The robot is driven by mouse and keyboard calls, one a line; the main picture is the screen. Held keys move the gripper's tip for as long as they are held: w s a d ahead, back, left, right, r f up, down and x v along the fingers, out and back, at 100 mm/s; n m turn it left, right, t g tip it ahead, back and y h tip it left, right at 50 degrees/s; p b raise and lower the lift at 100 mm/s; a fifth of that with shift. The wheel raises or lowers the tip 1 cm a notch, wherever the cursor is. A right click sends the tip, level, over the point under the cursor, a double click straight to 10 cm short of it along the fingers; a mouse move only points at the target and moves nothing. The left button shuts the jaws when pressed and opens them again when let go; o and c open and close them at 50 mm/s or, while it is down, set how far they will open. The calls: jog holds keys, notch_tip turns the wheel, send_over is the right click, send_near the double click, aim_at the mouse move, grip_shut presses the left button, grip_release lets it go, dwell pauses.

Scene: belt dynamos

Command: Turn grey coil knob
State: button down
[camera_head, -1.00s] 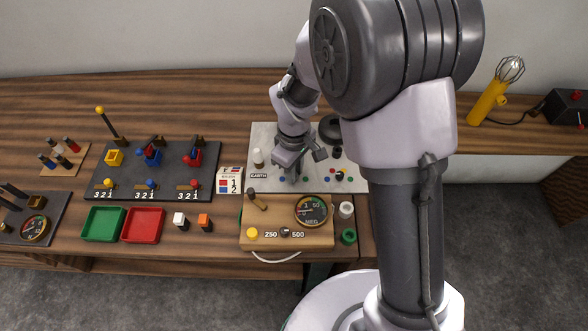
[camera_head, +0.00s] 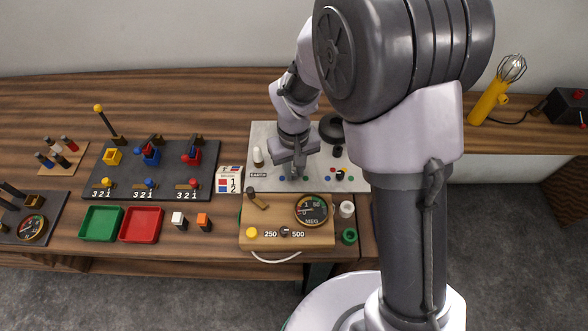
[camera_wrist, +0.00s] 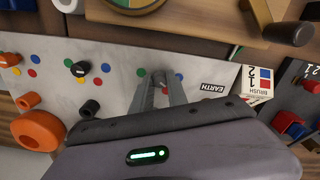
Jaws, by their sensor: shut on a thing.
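A pale panel (camera_head: 262,135) with coloured dots lies on the bench. My gripper (camera_head: 294,176) points down at it, near its front edge, left of a black knob (camera_head: 340,174). In the wrist view, my gripper's fingers (camera_wrist: 161,80) close around a small dark-grey knob (camera_wrist: 160,76) on the panel, with coloured dots around it. Most of that knob is hidden by the fingers, so I cannot tell its pointer direction. The black knob also shows in the wrist view (camera_wrist: 80,68), apart from the fingers.
A wooden meter box (camera_head: 275,215) with a dial stands in front. A small white brush box (camera_head: 229,180) is to the left. Green (camera_head: 101,208) and red trays (camera_head: 141,209) lie further left.

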aim_at(294, 173)
jog(key=m+b, duration=0.1)
jog(key=m, duration=0.4)
jog(key=shift+m, duration=0.3)
dwell(0.4)
jog(key=c, duration=1.3)
grip_release()
jog(key=shift+r, duration=0.1)
notch_tip(294, 173, up, 17)
jog(key=p, duration=0.6)
jog(key=shift+r, duration=0.15)
